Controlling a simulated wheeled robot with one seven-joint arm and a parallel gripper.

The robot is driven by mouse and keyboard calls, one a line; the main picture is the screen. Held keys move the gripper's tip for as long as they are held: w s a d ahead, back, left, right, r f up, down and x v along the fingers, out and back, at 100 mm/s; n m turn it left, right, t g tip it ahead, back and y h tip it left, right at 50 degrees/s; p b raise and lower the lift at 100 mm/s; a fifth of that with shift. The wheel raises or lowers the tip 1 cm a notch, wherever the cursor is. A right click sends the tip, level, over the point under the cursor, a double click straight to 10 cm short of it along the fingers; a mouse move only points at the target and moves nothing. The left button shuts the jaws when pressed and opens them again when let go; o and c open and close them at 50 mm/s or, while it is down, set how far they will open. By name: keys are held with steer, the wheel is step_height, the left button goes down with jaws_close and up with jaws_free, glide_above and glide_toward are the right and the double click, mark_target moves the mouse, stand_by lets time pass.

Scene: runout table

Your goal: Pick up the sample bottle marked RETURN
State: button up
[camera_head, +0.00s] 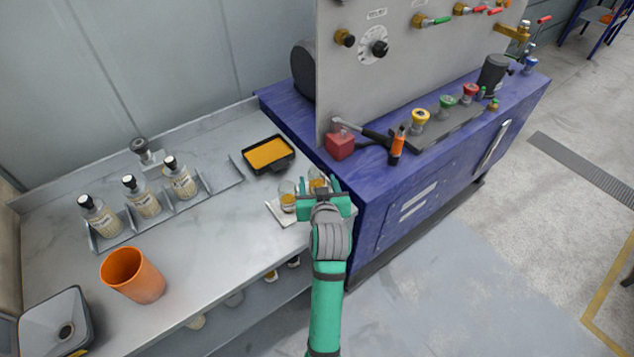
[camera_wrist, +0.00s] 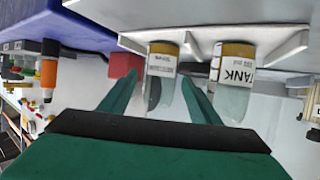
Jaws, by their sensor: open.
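My gripper (camera_head: 321,192) is at the right end of the bench, open, with its fingers pointing at two small sample bottles. In the wrist view the nearer-centred bottle (camera_wrist: 161,68) stands between the lines of the two open fingers (camera_wrist: 160,82); its label is too small to read. The other bottle (camera_wrist: 238,75), to its right, has a label that reads TANK. I cannot read RETURN on either.
The bottles stand at a pale holder (camera_head: 279,214). A yellow-filled tray (camera_head: 267,153), several black-capped bottles (camera_head: 141,197) and an orange cup (camera_head: 132,275) are on the bench.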

steer(key=shift+x, duration=1.3)
steer(key=shift+a, duration=0.1)
steer(key=c, duration=1.1)
